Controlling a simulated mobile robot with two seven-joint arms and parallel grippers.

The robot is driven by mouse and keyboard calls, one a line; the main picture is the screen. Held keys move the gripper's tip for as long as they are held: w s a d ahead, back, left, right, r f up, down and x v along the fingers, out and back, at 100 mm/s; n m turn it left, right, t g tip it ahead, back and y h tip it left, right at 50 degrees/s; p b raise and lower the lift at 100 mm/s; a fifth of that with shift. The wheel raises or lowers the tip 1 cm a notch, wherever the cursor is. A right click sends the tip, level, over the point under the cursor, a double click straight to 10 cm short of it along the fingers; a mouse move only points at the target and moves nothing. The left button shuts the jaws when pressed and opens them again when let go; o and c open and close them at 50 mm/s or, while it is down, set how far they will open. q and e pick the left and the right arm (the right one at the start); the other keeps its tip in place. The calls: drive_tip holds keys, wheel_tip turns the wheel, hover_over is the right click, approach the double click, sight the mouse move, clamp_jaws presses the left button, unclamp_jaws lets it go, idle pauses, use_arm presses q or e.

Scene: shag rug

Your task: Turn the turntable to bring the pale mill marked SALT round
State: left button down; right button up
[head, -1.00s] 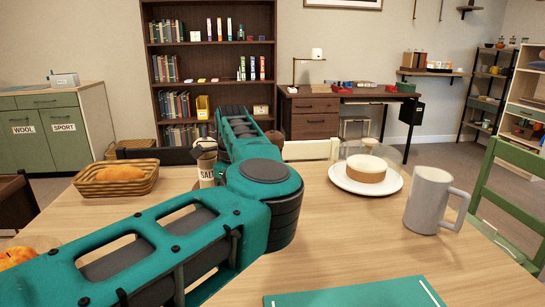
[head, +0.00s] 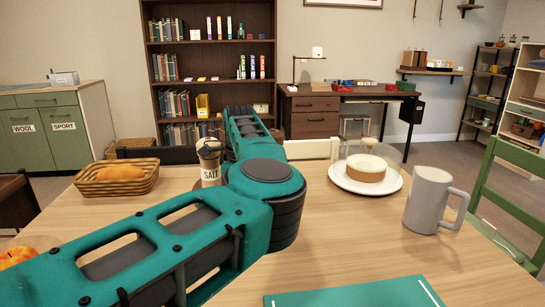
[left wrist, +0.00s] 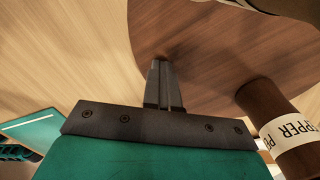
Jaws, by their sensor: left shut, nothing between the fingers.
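The mill marked SALT (head: 211,174) stands upright on the far side of the table in the head view, just left of my arm's elbow, with a dark top and a pale label. The turntable (left wrist: 205,50) is a round, darker wooden disc in the left wrist view; my arm hides most of it from the head. A dark brown mill with a label reading PEPPER (left wrist: 264,103) is at the right of the wrist view. My left gripper (left wrist: 161,66) is shut and empty, its fingertips over the disc; I cannot tell whether they touch it. My right gripper is not in view.
A bread basket (head: 90,187) is at the left. A cake on a white plate (head: 345,184) and a grey mug (head: 428,203) are at the right. A teal mat (head: 360,293) lies at the near edge. The table between mug and arm is clear.

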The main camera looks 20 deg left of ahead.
use_arm(q)
drive_tip(key=shift+d+f, duration=0.35)
drive_tip(key=shift+w+d, duration=0.35)
drive_tip(key=shift+d, duration=0.15)
drive_tip(key=shift+w+d, duration=0.1)
drive_tip(key=shift+d, duration=0.05)
drive_tip(key=shift+w+d+p, duration=0.35)
drive_tip(key=shift+w+d, duration=0.2)
idle(0.5)
drive_tip(key=shift+w+d, duration=0.35)
drive_tip(key=shift+w, duration=0.15)
idle(0.4)
